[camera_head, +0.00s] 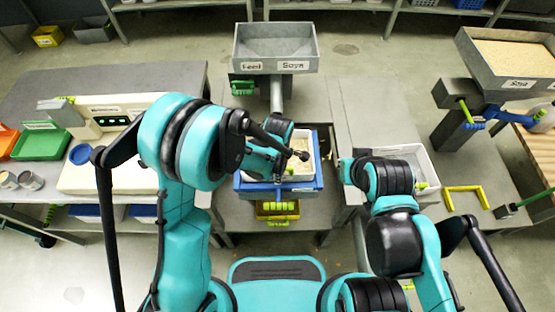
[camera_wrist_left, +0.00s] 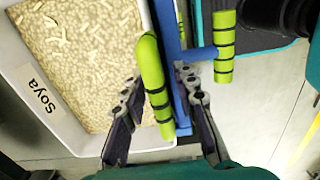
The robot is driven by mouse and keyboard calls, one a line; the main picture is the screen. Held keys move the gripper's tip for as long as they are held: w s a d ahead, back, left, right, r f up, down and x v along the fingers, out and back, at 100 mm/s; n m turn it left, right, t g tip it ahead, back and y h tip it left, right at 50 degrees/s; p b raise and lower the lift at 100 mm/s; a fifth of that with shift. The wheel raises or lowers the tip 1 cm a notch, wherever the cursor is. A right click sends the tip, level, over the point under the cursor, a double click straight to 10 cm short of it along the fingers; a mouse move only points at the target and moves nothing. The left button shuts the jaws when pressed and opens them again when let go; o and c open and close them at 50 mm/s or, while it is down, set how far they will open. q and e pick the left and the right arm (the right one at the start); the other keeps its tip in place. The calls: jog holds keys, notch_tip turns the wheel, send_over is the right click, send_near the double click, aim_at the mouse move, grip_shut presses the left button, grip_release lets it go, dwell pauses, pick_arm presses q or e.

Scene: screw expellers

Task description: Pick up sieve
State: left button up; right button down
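In the head view a blue frame (camera_head: 243,186) surrounds a white tray on the middle stand. My left gripper (camera_wrist_left: 158,88) is open, with the long handle between its fingers in the picture; contact is not clear. In the head view my left arm hides its fingers. My right arm reaches to the right of the blue frame, and its finger state is unclear.
A white bin of pale pellets (camera_wrist_left: 58,97) labelled Soya lies left of the handle. A grey hopper (camera_head: 277,45) stands behind the stand. A machine (camera_head: 108,120) and green tray (camera_head: 40,144) are at left. A filled hopper (camera_head: 510,58) and yellow handle (camera_head: 466,190) are at right.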

pick_arm(q)
notch_tip(320, 180, down, 2)
jog(key=shift+f, duration=0.15)
grip_shut()
